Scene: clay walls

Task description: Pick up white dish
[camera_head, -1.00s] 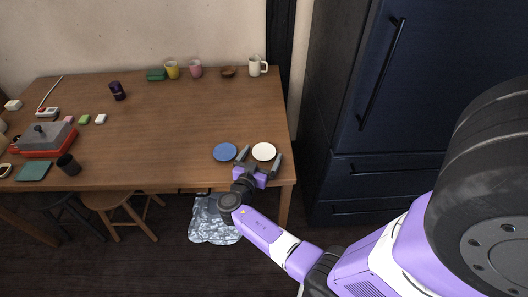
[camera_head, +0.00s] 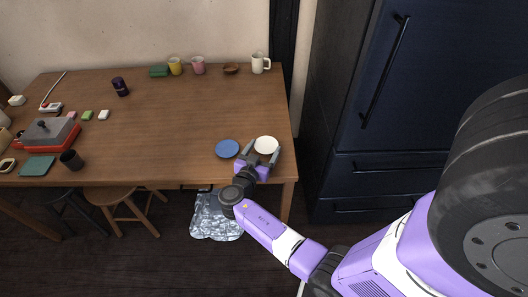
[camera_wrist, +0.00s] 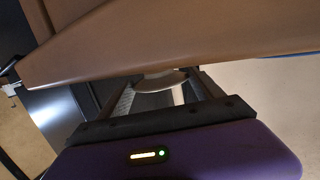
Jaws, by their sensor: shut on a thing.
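The white dish (camera_head: 266,145) is round and shallow, at the right front corner of the wooden table. My gripper (camera_head: 263,151) reaches over the front edge with its two dark fingers on either side of the dish, and it is shut on the dish. In the wrist view the dish (camera_wrist: 160,82) shows as a pale curved piece between the fingers, partly hidden by the brown surface above it. I cannot tell whether the dish is clear of the tabletop.
A blue dish (camera_head: 227,148) lies just left of my gripper. A white mug (camera_head: 260,62), a brown bowl (camera_head: 231,69) and other cups stand along the back of the table (camera_head: 180,120). A dark cabinet (camera_head: 350,120) stands to the right. The table's middle is clear.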

